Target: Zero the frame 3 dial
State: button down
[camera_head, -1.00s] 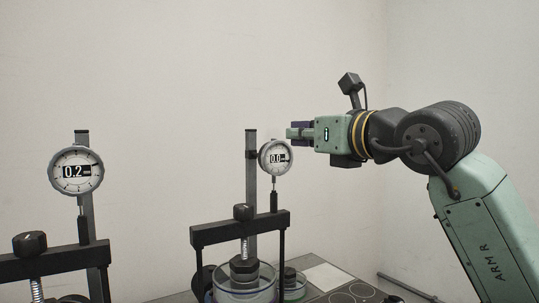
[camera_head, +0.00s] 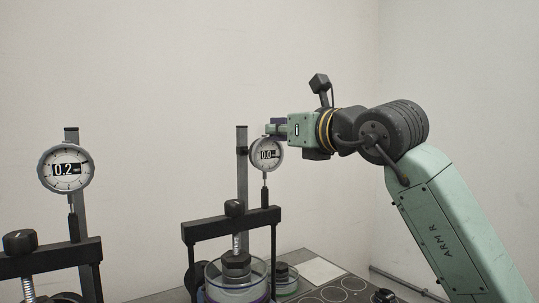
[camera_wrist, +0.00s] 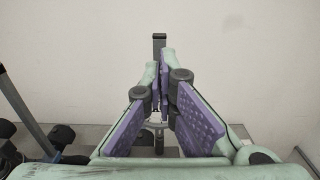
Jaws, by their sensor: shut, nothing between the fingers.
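A round dial (camera_head: 266,154) with a white face reads 0.0 on the middle lever frame. It is mounted by a grey upright post (camera_head: 242,180), whose top also shows in the wrist view (camera_wrist: 159,42). A second dial (camera_head: 66,168) on the left frame reads 0.2. No frame numbers are readable, so I cannot tell which is frame 3. My gripper (camera_head: 271,129) is shut and empty, with its fingertips at the top rim of the middle dial in the head view; whether they touch it is unclear. In the wrist view the fingers (camera_wrist: 160,88) hide most of that dial.
A black crossbar (camera_head: 232,223) stands below the middle dial, over a clear round cell (camera_head: 237,282). The left frame has its own crossbar (camera_head: 50,258) and black knob (camera_head: 20,242). A bench (camera_head: 330,285) lies below, with pale walls behind.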

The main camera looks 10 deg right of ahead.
jog(key=shift+w+a+b, duration=0.15)
jog(key=shift+a+b, duration=0.05)
jog(key=shift+b, duration=0.25)
jog(key=shift+w+d+b, duration=0.1)
jog(key=shift+d+b, duration=0.05)
jog(key=shift+b, duration=0.3)
dwell(0.5)
jog(key=shift+w+r, duration=0.1)
jog(key=b+v, duration=0.1)
jog(key=v, duration=0.5)
dwell(0.5)
jog(key=shift+r, duration=0.25)
